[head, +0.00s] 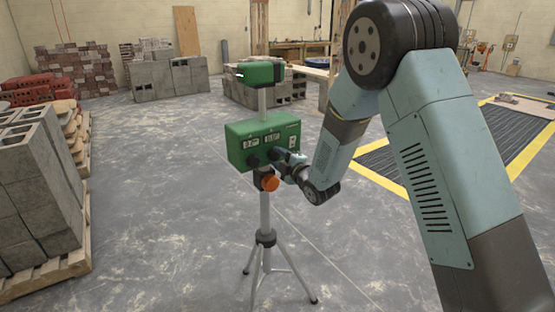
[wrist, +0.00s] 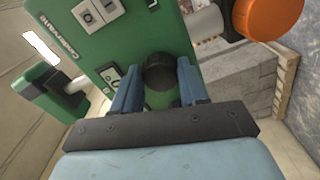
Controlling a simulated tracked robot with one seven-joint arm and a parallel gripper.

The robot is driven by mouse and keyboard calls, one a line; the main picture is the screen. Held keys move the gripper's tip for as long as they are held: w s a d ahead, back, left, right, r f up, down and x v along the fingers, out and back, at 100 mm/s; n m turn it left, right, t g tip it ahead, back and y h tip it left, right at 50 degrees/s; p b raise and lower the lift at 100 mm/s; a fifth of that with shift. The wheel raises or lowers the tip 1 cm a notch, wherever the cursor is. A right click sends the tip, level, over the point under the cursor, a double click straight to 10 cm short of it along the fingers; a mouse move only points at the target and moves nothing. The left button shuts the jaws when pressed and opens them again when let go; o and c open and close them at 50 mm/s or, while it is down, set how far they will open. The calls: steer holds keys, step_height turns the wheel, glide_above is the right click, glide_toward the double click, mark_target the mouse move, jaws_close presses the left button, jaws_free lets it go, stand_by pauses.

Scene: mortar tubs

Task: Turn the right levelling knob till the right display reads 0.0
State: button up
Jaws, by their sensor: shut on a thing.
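The green levelling box (head: 235,150) stands on a tripod in the head view and shows tilted in the wrist view (wrist: 135,35). Its left display (head: 250,143) and right display (head: 271,138) sit on the front face; their digits are too small to read surely. A black left knob (head: 252,161) is below the left display. My gripper (head: 278,155) is at the right knob, which it largely hides in the head view. In the wrist view the black right knob (wrist: 158,70) sits between the two blue fingers of my gripper (wrist: 157,88), which are shut on it.
An orange knob (head: 270,183) is on the post below the box, and a green head (head: 262,73) is on top. The tripod legs (head: 264,262) spread on the grey floor. A pallet of grey blocks (head: 40,185) stands left; floor between is clear.

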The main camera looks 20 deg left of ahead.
steer(key=shift+s+f, duration=0.1)
steer(key=shift+f, duration=0.15)
steer(key=o, duration=1.1)
steer(key=shift+r, duration=0.15)
steer(key=shift+c, duration=0.2)
steer(key=shift+d, duration=0.1)
steer(key=v, duration=1.3)
steer(key=shift+d, duration=0.3)
steer(key=shift+s, duration=0.15)
